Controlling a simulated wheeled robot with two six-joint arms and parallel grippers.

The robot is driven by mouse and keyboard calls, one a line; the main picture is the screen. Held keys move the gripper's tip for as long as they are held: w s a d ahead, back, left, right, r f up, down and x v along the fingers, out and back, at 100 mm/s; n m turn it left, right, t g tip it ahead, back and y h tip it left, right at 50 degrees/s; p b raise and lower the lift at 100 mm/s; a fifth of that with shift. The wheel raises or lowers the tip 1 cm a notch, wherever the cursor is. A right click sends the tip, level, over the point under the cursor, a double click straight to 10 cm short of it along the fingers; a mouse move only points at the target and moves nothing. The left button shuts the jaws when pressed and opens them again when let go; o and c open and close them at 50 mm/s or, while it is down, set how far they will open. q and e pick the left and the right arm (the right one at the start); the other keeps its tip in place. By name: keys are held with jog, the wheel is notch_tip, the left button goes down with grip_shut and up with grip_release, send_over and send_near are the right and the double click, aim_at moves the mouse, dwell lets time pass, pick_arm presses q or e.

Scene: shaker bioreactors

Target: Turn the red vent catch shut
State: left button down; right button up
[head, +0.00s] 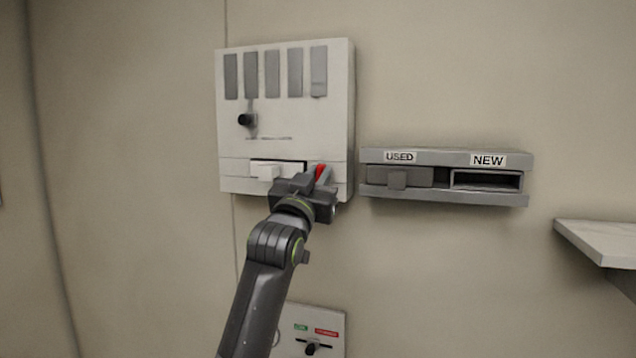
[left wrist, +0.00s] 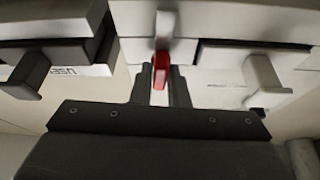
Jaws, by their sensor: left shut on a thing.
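The red vent catch (head: 320,171) is on the lower right of a pale wall panel (head: 300,125). My left gripper (head: 316,178) reaches up to it from below and hides part of it in the head view. In the left wrist view the red catch (left wrist: 161,69) stands upright between the two dark fingers of my left gripper (left wrist: 161,85). The gripper is shut on the catch. My right gripper is in neither view.
The panel has a white drawer handle (head: 264,172), a black knob (head: 245,120) and several grey slats. To its right is a wall holder (head: 445,157) marked USED and NEW. A shelf (head: 605,240) juts out at far right. A smaller panel (head: 322,325) sits below.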

pick_arm(q)
jog(key=m+g+h+b, duration=0.1)
jog(key=m+b, duration=0.1)
jog(key=m, duration=0.1)
jog(key=m+g+h+b, duration=0.1)
jog(key=m+h+b, duration=0.1)
jog(key=m+b, duration=0.1)
jog(key=shift+f+m+b, duration=0.2)
jog(key=shift+m+b, duration=0.15)
jog(key=shift+m, duration=0.35)
jog(key=m+g+h+b, duration=0.1)
jog(key=m, duration=0.2)
jog(key=shift+a+r+m+b, duration=0.1)
jog(key=shift+m+b, duration=0.2)
jog(key=shift+r+m+g+h, duration=0.1)
jog(key=shift+m+g+h, duration=0.2)
jog(key=shift+m+g, duration=0.6)
jog(key=shift+m, duration=1.2)
jog(key=m+g, duration=0.1)
jog(key=m, duration=0.1)
jog(key=shift+r+m, duration=0.15)
jog(key=shift+m, duration=0.25)
jog(key=shift+m+g+p, duration=0.3)
jog(key=shift+m+g, duration=0.4)
jog(key=shift+m, duration=0.7)
